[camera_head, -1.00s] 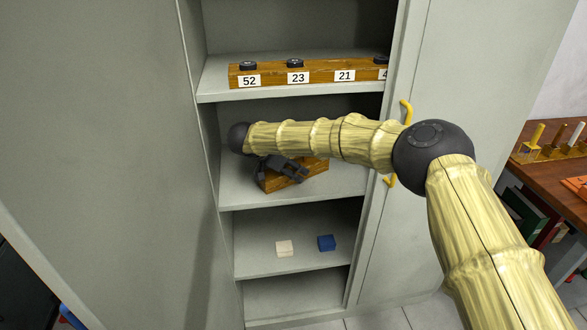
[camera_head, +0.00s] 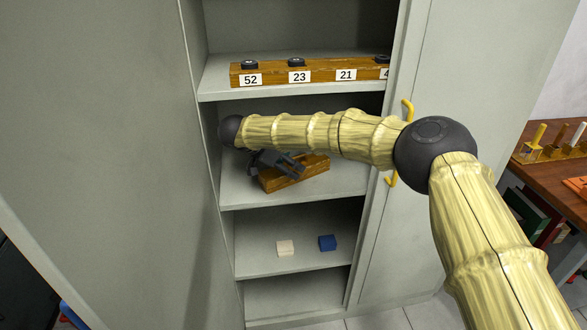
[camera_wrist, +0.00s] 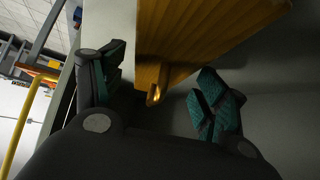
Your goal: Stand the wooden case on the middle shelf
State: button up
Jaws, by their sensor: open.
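The wooden case (camera_head: 290,178) rests on the middle shelf (camera_head: 340,184) of the grey cabinet, partly hidden behind my gripper and arm. My gripper (camera_head: 297,170) is at the case's left side in the head view. In the wrist view, the case (camera_wrist: 190,35) reaches down from the top with a small brass-coloured piece at its near end. My gripper (camera_wrist: 160,97) is open there, with one finger on each side and the case's end near the gap. The right finger looks apart from the case; I cannot tell whether either touches it.
The shelf above holds a long wooden rack (camera_head: 310,73) with number labels and black round pieces. The cabinet's left wall and right door (camera_head: 440,70) with yellow handles bound the space.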

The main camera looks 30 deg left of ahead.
jog(key=v, duration=0.3)
jog(key=shift+s+a, duration=0.1)
jog(key=shift+s, duration=0.1)
jog(key=shift+s+a+r, duration=0.15)
jog(key=shift+s+r, duration=0.05)
jog(key=shift+r, duration=0.25)
